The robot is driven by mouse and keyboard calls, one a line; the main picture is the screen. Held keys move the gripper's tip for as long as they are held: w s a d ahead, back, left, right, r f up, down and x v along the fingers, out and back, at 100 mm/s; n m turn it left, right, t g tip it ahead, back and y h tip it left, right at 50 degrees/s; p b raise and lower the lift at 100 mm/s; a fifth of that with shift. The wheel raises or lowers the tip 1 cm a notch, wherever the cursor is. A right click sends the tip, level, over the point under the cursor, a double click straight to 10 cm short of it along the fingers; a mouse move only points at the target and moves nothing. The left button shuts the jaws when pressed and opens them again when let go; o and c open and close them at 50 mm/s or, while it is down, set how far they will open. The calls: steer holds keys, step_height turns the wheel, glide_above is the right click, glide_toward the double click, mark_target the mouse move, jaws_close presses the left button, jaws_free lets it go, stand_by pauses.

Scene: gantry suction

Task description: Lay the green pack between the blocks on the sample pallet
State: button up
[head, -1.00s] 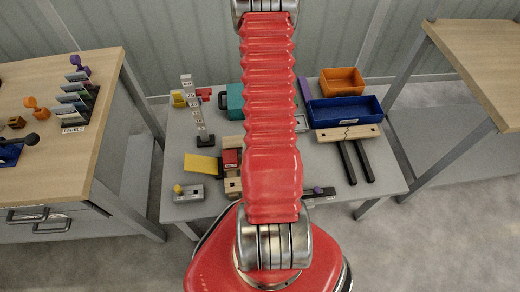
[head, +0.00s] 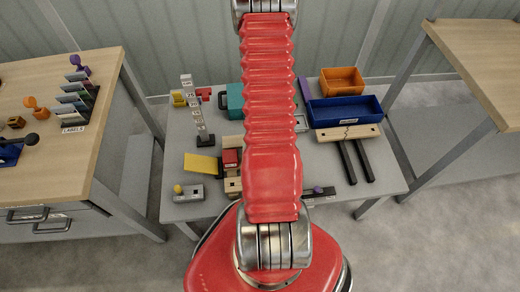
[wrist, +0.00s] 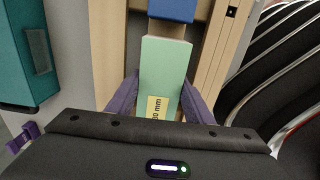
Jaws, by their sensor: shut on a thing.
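The green pack (wrist: 165,65) is a pale green flat block with a yellow "30 mm" label, in the middle of the wrist view. My gripper (wrist: 161,98) has purple fingers, one on each side of the pack's near part, and is shut on it. The pack lies lengthwise over a light wooden frame, seemingly the sample pallet (wrist: 108,50), with wooden rails to its left and right. A blue block (wrist: 172,9) is just beyond the pack's far end. I cannot tell whether the pack touches the pallet. In the head view my arm hides the gripper and pack.
In the wrist view a teal case (wrist: 18,55) stands left, and dark shapes with shiny bars (wrist: 285,65) fill the right. In the head view, the grey table holds a blue tray (head: 345,111), an orange bin (head: 342,80), and a yellow ramp (head: 200,164).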

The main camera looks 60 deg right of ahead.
steer(key=shift+f, duration=0.7)
steer(key=o, duration=1.4)
step_height(320, 180, up, 14)
steer(key=shift+f, duration=0.15)
stand_by(1.1)
